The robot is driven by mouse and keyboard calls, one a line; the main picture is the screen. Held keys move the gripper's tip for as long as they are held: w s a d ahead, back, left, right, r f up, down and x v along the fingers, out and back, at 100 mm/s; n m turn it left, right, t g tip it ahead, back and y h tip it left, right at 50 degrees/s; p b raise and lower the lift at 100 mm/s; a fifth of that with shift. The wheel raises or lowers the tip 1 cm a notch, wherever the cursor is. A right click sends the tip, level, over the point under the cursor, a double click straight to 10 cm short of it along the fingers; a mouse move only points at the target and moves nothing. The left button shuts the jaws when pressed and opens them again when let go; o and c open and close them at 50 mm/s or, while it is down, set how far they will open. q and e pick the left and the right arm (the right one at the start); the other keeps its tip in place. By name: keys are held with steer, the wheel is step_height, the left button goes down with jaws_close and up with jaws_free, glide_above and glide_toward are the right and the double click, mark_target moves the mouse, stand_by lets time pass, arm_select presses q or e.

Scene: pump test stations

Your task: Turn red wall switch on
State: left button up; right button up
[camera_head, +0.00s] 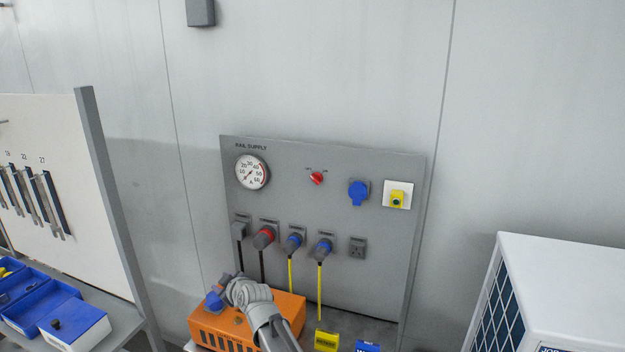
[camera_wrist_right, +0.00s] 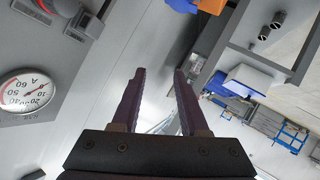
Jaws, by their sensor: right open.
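The red wall switch (camera_head: 317,178) is a small red knob on the upper middle of the grey panel (camera_head: 290,160) in the head view, right of the round gauge. Small marks flank it above; which way it is turned is too small to tell. A grey arm (camera_head: 255,300), seemingly my right, comes in from the bottom, well below and left of the switch. My right gripper (camera_wrist_right: 160,72) is open and empty in the right wrist view, which shows the gauge (camera_wrist_right: 25,92) but not the switch. My left gripper is not in view.
A blue socket (camera_head: 358,191) and a yellow button (camera_head: 397,198) sit right of the switch. Below hang several plugged cables. An orange box (camera_head: 288,308) stands by the arm. A white unit (camera_head: 560,265) stands right, blue bins (camera_head: 35,290) left.

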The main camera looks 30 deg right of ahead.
steer(key=w+d+r+m+t+h, duration=0.1)
steer(key=w+d+r+t+h, duration=0.1)
steer(key=d+r, duration=0.4)
steer(key=w+d+r+t+h, duration=0.2)
steer(key=w+d+r, duration=0.15)
steer(key=d, duration=0.45)
steer(key=m+t+h+p, duration=0.1)
steer(key=m+h+p, duration=0.15)
steer(key=h, duration=0.75)
glide_toward(315, 181)
steer(key=shift+m, duration=0.45)
steer(key=shift+p+x, duration=0.65)
steer(key=shift+x, duration=3.9)
steer(key=shift+r, duration=0.1)
jaws_close()
